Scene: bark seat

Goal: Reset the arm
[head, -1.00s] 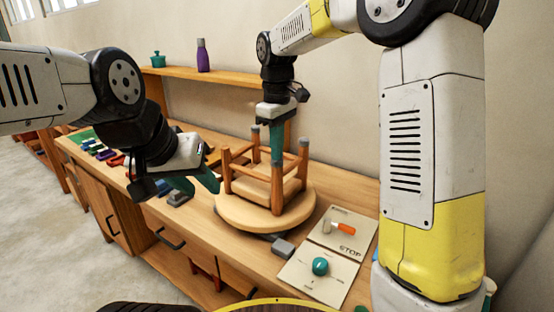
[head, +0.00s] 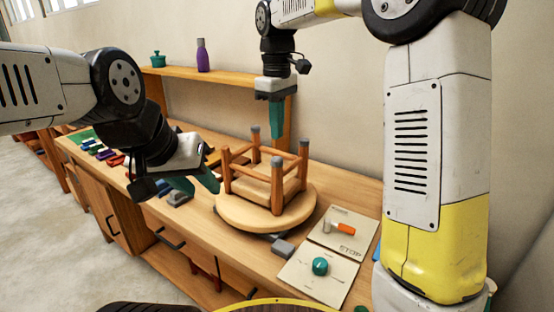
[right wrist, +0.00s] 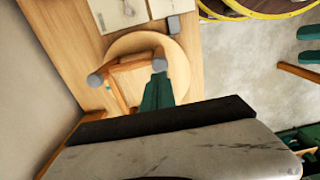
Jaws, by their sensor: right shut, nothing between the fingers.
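A wooden stool frame (head: 262,182) with grey-capped legs pointing up stands on a round wooden turntable (head: 230,212). My right gripper (head: 276,136) is shut and empty, pointing down above the stool's far legs, apart from them as far as I can tell. In the right wrist view its teal fingers (right wrist: 158,90) are together, with the stool (right wrist: 130,72) and the turntable (right wrist: 180,60) beyond. My left gripper (head: 197,186) hangs just left of the stool and turntable, its teal fingers apart with nothing seen between them.
The workbench (head: 310,285) carries panels with a teal knob (head: 320,266) and an orange-handled lever (head: 345,228) at front right. Several coloured pieces (head: 100,150) lie at the bench's left. A shelf (head: 215,77) behind holds a purple bottle (head: 202,58) and a teal pot (head: 158,60).

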